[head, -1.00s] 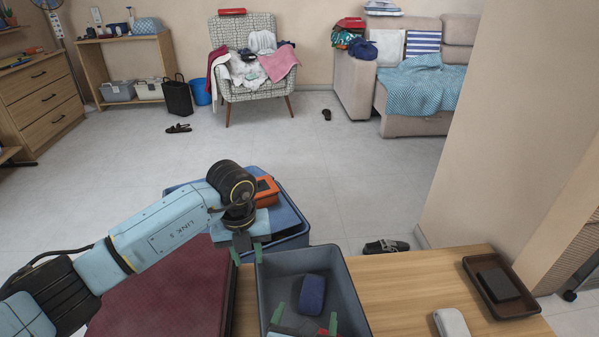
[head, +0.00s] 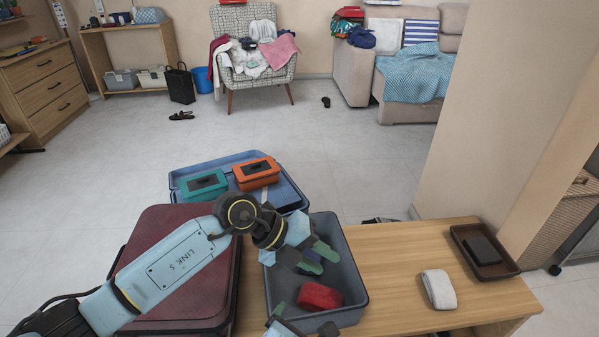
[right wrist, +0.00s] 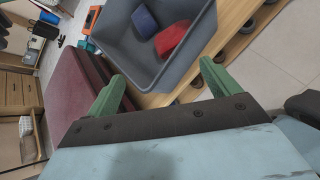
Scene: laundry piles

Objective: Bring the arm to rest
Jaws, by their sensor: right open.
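My left gripper (head: 318,256) is over the grey bin (head: 357,292), its green fingertips pointing down and right. They look apart, with a blue item (head: 311,262) partly hidden behind them. My right gripper (head: 300,322) is mostly cut off by the bottom edge of the head view. In the right wrist view it (right wrist: 162,70) is open and empty, its green fingers wide apart. The blue item (right wrist: 145,21) and a red item (right wrist: 172,38) lie side by side in the bin in that view.
The bin stands on a wooden table (head: 400,260), beside a closed maroon suitcase (head: 185,235). A blue open case (head: 290,195) behind holds a teal box (head: 205,185) and an orange box (head: 256,172). A brown tray (head: 510,268) and a white object (head: 438,289) are at right.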

